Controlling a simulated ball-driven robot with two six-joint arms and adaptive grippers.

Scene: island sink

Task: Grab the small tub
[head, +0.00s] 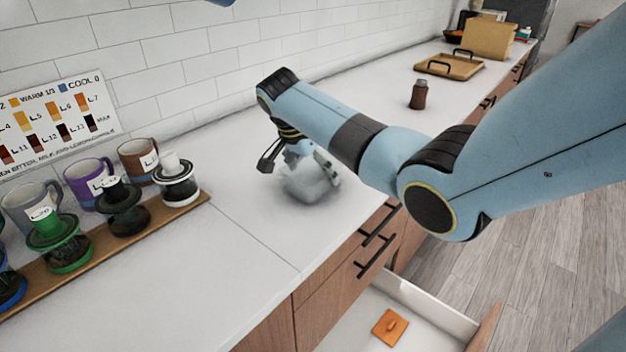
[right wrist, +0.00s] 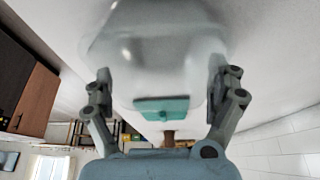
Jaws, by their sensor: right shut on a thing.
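The small tub (head: 309,182) is a clear, whitish see-through container on or just above the white counter in the head view. In the right wrist view the tub (right wrist: 150,70) fills the upper middle, with a teal tab (right wrist: 162,107) on its near side. My right gripper (head: 294,163) reaches in from the right and is shut on the tub. In the right wrist view its fingers (right wrist: 165,100) are on both sides of the tub. I cannot tell whether the tub is clear of the counter. My left gripper is not in view.
A brown bottle (head: 418,95) and a wooden tray (head: 449,68) are farther back. An open drawer (head: 440,312) below the counter holds an orange lidlike piece (head: 389,328).

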